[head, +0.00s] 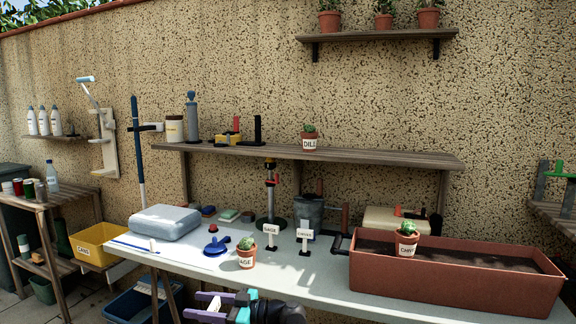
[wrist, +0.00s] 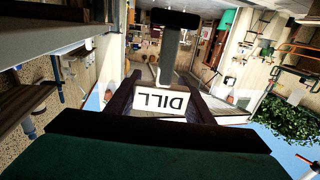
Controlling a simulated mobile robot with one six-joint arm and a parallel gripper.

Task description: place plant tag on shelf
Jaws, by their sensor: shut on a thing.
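My gripper (head: 204,305) is at the bottom of the head view, in front of the table's near edge. In the wrist view its dark fingers (wrist: 160,104) are shut on a white plant tag (wrist: 163,103) reading DILL, which appears upside down with its grey stem and black foot at the top of the picture. In the head view the held tag is only a small pale patch between the fingers. The wooden wall shelf (head: 400,158) is above the table, well above and beyond my gripper. A potted cactus labelled DILL (head: 309,138) stands on it.
Tags reading SAGE (head: 270,234) and apparently CHIVES (head: 305,240) stand on the table (head: 300,270), beside a small cactus pot (head: 246,257). A long planter (head: 450,286) fills the right end. Shelf space right of the DILL pot is clear; a black clamp (head: 257,131) stands left of it.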

